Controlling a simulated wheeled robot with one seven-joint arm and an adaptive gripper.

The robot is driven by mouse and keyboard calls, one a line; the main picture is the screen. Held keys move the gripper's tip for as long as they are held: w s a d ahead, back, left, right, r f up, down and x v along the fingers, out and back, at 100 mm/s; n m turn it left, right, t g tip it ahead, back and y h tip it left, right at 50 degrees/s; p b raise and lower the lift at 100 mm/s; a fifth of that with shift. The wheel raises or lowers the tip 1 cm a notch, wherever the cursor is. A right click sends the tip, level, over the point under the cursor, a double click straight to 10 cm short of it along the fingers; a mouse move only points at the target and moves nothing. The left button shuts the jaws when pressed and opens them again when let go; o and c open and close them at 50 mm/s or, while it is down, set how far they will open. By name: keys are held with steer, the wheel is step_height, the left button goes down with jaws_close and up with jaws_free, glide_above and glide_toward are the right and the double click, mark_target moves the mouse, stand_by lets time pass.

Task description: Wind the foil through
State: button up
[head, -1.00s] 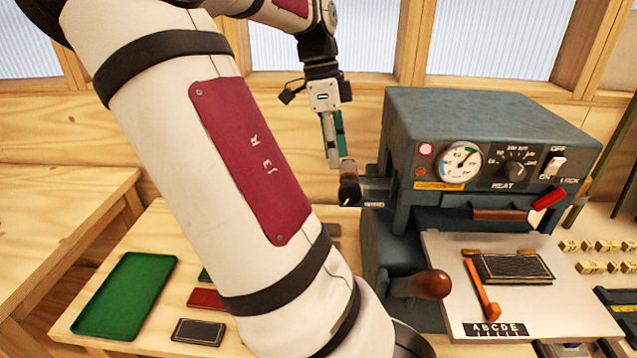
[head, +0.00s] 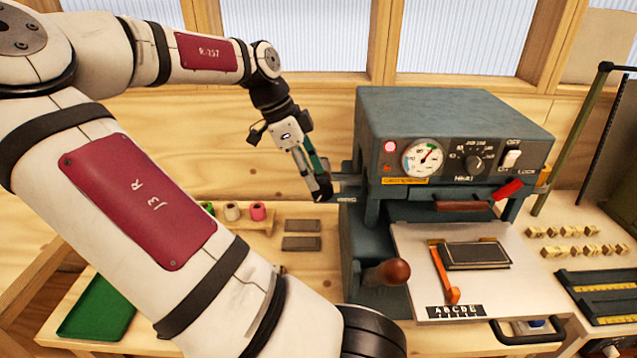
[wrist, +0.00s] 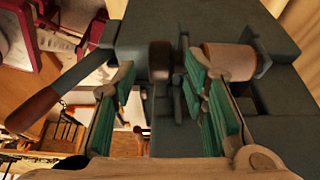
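The dark grey foil press (head: 450,110) stands right of centre in the head view, with a dial and a heat knob on its front. My gripper (head: 316,188) is tilted downward at the press's left side, by a dark knob on a short shaft. In the wrist view my gripper (wrist: 160,78) has its two green-padded fingers apart. A dark round knob (wrist: 160,60) shows between and beyond the fingertips; contact cannot be told. A copper-brown cylinder (wrist: 228,60) is right of it, against the press body. No strip of foil can be made out.
Small coloured rolls (head: 258,211) stand on a wooden rack behind my arm. A green tray (head: 95,310) lies at lower left. A round brown lever handle (head: 393,272) juts from the press front. A dark plate (head: 476,255) lies on the press's pale bed. Brass type stands at right.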

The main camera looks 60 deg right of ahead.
mark_target(324, 182)
steer(key=shift+x, duration=1.8)
jaws_close()
steer(key=shift+s, duration=0.1)
steer(key=t+y, duration=0.1)
steer(key=t+p, duration=0.1)
steer(key=t, duration=0.1)
steer(key=shift+s+d+r+y, duration=0.15)
steer(key=shift+s+r+y, duration=0.1)
steer(key=shift+y, duration=0.15)
steer(key=shift+s+d+t+y+b, duration=0.1)
steer(key=shift+t+y+b, duration=0.35)
steer(key=shift+t, duration=0.45)
steer(key=shift+s+d+t+y+b, duration=0.1)
steer(key=shift+t+y+b, duration=0.3)
steer(key=shift+t, duration=0.5)
steer(key=shift+s+a, duration=0.1)
jaws_free()
